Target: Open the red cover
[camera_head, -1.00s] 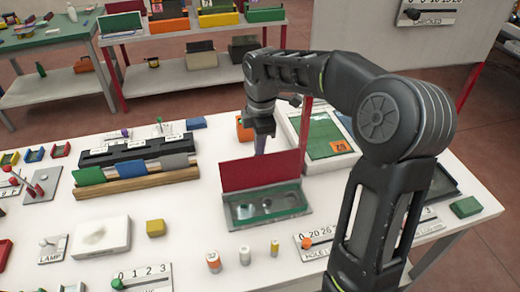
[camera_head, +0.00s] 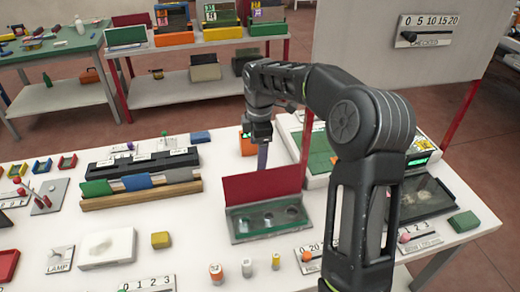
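The red cover (camera_head: 262,185) stands raised, nearly upright, along the back edge of a green-and-grey box (camera_head: 240,232). The box's top shows a few round openings. My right gripper (camera_head: 261,150) points down behind the cover, close to its upper edge. A bluish-grey piece shows below its dark body; I cannot tell whether this is a fingertip or something held. The fingertips are partly hidden by the cover, so touching or apart is unclear. My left gripper is not in view.
Three small cylinders (camera_head: 247,267) stand in front of the box. A yellow block (camera_head: 160,240) and a white pad (camera_head: 107,249) lie to its left. A rack with coloured plates (camera_head: 140,193) is farther left. A dark-screened device (camera_head: 422,196) and a green block (camera_head: 464,222) are at right.

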